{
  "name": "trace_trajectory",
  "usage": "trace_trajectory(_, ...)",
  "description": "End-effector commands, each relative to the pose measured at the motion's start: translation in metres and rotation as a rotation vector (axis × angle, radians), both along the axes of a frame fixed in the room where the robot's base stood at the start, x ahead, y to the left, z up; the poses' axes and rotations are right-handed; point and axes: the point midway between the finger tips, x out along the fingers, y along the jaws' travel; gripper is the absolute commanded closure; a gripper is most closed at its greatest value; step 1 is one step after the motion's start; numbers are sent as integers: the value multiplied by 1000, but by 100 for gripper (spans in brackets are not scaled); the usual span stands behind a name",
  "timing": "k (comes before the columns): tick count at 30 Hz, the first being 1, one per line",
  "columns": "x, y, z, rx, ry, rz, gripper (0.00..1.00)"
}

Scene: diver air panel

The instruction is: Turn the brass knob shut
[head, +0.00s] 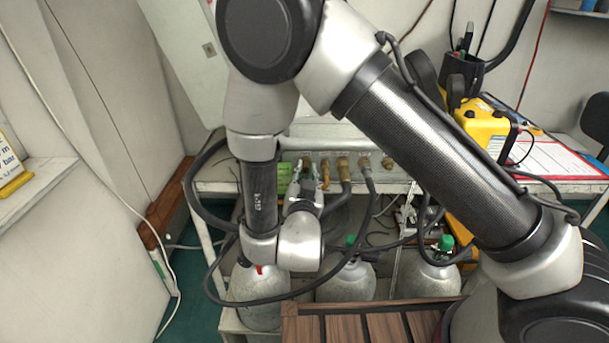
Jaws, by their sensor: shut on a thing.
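My gripper (302,174) is at the front of the grey air panel (409,176), left of the middle of the picture. Its fingers point at the panel and are closed around a small fitting, which I take to be the brass knob (307,161). The fingers hide most of the knob, so I cannot tell how far it is turned. Right of it on the panel are a yellow-orange fitting (325,170) and a brass fitting (343,166) with a hose.
Another brass fitting (387,163) sits further right. Black hoses loop below the panel. Grey cylinders (345,279) stand underneath, and a slatted wooden surface (375,322) is in front. A yellow case (482,124) is at right. My arm crosses the upper middle and right.

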Motion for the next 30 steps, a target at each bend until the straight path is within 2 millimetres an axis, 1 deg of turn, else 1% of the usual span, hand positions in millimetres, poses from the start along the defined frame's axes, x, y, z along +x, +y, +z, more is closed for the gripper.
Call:
trace_trajectory(21, 0, -1, 0, 677, -22, 0, 100)
trace_trajectory(30, 0, -1, -1, 932, -31, -1, 100)
